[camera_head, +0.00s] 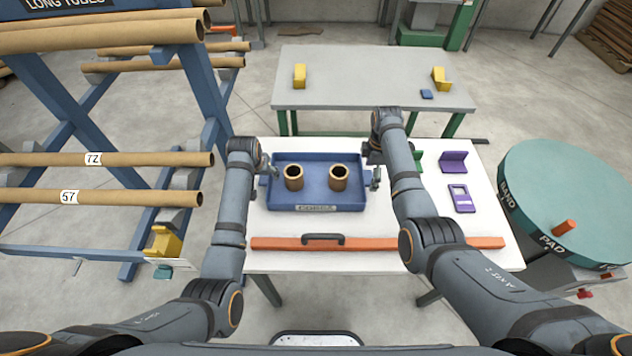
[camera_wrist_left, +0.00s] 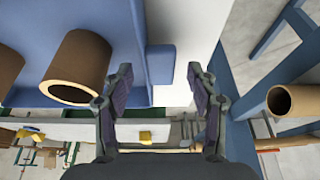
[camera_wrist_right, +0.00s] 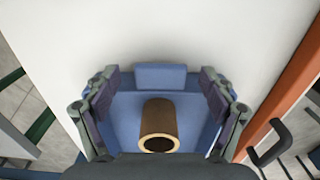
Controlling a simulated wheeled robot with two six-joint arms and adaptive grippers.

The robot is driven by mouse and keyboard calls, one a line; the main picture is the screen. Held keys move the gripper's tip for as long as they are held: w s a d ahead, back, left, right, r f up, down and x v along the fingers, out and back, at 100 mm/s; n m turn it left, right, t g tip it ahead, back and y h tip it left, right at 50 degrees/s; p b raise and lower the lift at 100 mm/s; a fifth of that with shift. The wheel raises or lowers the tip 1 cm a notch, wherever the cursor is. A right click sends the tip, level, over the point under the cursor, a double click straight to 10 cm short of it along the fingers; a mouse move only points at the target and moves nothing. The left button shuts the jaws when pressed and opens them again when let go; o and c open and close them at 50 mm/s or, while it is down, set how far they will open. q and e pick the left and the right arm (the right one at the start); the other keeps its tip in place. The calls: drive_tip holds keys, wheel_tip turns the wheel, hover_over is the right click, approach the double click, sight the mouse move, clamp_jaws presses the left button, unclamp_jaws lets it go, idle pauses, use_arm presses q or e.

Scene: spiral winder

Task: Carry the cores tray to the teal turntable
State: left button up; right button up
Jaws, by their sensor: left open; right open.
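The blue cores tray (camera_head: 318,198) lies on the white table with two brown cores, the left core (camera_head: 293,178) and the right core (camera_head: 338,178), standing in it. The teal turntable (camera_head: 570,190) is at the right, marked "BAND" and "PAD", with an orange peg. My left gripper (camera_head: 268,178) is open at the tray's left end; in the left wrist view its fingers (camera_wrist_left: 160,95) are beside the tray's blue end tab. My right gripper (camera_head: 374,178) is open at the tray's right end; in the right wrist view its fingers (camera_wrist_right: 160,95) are either side of the end tab (camera_wrist_right: 160,77).
An orange bar with a dark handle (camera_head: 375,243) lies along the table's front. Purple items (camera_head: 461,198) and a green piece (camera_head: 417,160) sit to the tray's right. A grey table (camera_head: 360,85) stands behind. A blue rack (camera_head: 75,130) of long tubes is at left.

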use_arm(q)
drive_tip(key=shift+x, duration=1)
use_arm(e)
drive_tip(key=shift+f, duration=0.95)
use_arm(q)
drive_tip(key=c, duration=1.1)
use_arm(e)
drive_tip(key=c, duration=1.1)
use_arm(q)
drive_tip(key=shift+r, duration=0.1)
clamp_jaws()
use_arm(e)
drive_tip(key=c, duration=0.4)
